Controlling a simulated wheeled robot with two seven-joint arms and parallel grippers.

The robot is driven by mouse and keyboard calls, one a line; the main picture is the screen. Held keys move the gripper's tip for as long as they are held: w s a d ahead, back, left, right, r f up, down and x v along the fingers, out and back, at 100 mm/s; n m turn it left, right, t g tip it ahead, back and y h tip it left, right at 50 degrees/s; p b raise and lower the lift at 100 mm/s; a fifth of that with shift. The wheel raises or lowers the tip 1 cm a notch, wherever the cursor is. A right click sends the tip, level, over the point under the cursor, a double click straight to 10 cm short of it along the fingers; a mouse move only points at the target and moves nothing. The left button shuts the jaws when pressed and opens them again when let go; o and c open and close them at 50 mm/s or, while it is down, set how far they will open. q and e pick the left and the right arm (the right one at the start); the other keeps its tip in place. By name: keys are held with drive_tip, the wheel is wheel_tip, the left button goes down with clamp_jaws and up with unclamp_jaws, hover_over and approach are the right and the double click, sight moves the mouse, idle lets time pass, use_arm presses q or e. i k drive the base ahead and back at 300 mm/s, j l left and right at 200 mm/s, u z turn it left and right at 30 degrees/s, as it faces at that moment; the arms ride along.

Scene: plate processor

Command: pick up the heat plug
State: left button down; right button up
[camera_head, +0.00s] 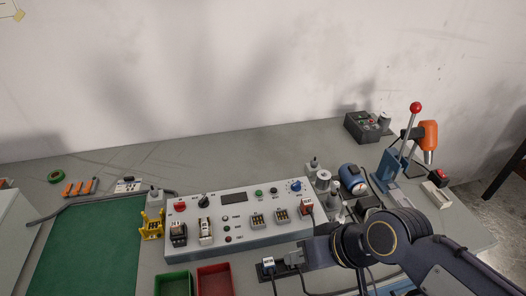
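I cannot tell for sure which plug is the heat plug, as the labels are too small to read. A dark plug with a white label (268,263) is at the front of the bench, with a cable running down from it. My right gripper (291,258) is just to the right of this plug, at the end of the black arm from the right. Its fingers are small and partly hidden, so I cannot tell whether they are open. Another plug with a red and white label (306,206) sits at the right end of the control panel (240,222). My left gripper is not in view.
A green bin (174,284) and a red bin (214,281) stand in front of the panel. A yellow holder (152,225) is left of it, by a green mat (85,250). A blue lever press (390,165) and an orange tool (428,138) stand at the right.

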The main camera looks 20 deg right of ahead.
sight(307, 206)
drive_tip(key=k+l, duration=0.15)
drive_tip(key=l, duration=0.2)
drive_tip(key=k+l+u, duration=0.1)
drive_tip(key=l, duration=0.3)
drive_tip(key=k+l, duration=0.15)
drive_tip(key=l, duration=0.2)
drive_tip(key=u, duration=0.05)
